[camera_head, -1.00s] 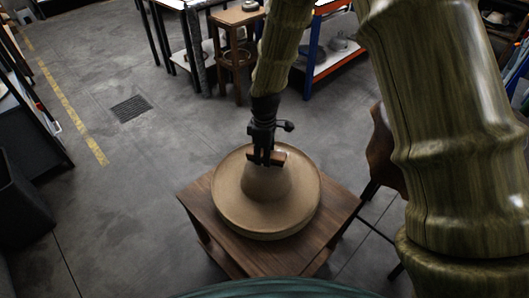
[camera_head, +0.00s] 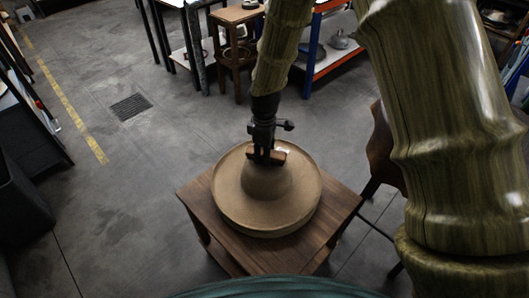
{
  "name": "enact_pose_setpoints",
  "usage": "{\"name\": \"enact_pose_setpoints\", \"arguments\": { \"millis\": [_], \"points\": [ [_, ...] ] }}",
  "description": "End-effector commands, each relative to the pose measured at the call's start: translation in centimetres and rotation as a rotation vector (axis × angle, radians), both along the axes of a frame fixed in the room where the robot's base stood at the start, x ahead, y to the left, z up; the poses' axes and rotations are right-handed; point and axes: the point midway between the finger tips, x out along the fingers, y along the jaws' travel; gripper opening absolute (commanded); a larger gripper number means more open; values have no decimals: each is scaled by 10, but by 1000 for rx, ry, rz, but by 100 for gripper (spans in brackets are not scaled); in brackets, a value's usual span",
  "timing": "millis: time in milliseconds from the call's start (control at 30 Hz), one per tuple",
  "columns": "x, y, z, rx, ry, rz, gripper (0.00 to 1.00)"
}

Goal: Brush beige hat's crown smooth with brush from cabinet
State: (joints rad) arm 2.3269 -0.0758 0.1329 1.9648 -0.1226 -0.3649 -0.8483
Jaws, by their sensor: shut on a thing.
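The beige hat (camera_head: 266,207) lies brim down on a small wooden table (camera_head: 325,235), with its rounded crown (camera_head: 267,184) upward. My gripper (camera_head: 265,156) is over the top of the crown, shut on a small brown wooden brush (camera_head: 279,157). The brush is at the far upper part of the crown and seems to touch it; its underside is hidden, so contact is not certain. The gripper points down and covers part of the brush. The cabinet cannot be made out for sure.
A wooden stool (camera_head: 236,50) and an orange-and-blue shelf (camera_head: 329,50) stand at the back. A dark wooden chair (camera_head: 383,150) is just right of the table. A dark bin (camera_head: 22,197) is at the left. The grey floor left of the table is clear.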

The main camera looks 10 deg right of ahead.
Motion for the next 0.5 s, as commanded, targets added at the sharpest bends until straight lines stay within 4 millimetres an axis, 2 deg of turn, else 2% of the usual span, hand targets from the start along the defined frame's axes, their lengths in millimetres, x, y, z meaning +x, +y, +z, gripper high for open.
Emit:
{"name": "enact_pose_setpoints", "arguments": {
  "millis": [500],
  "points": [
    [0,0,-5,0,0,0,16]
  ]
}}
